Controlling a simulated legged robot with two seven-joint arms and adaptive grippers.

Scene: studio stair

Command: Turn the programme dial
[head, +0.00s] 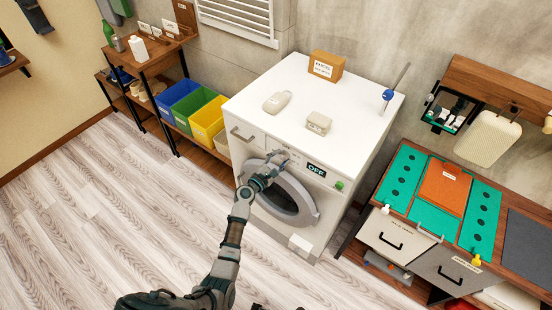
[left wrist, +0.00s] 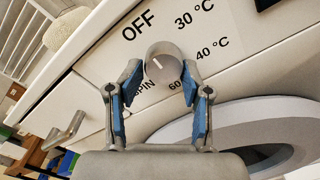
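The white washing machine (head: 336,156) stands against the wall, with a small display (head: 316,169) on its front reading OFF. The grey round programme dial (left wrist: 164,63) is on the panel, ringed by the labels OFF, 30 °C, 40 °C, 60 and SPIN. Its pale pointer mark slants up and left, towards OFF. My left gripper (head: 277,157) is at the panel above the round door. In the left wrist view the two blue-padded fingers of my left gripper (left wrist: 162,78) are apart, one on each side of the dial; contact is unclear.
A parcel box (head: 326,66), a pale rounded item (head: 277,102) and a small beige block (head: 318,123) are on the machine top. The grey door (head: 287,201) is just below my gripper. A drawer handle (left wrist: 66,130) is at left. The floor in front is clear.

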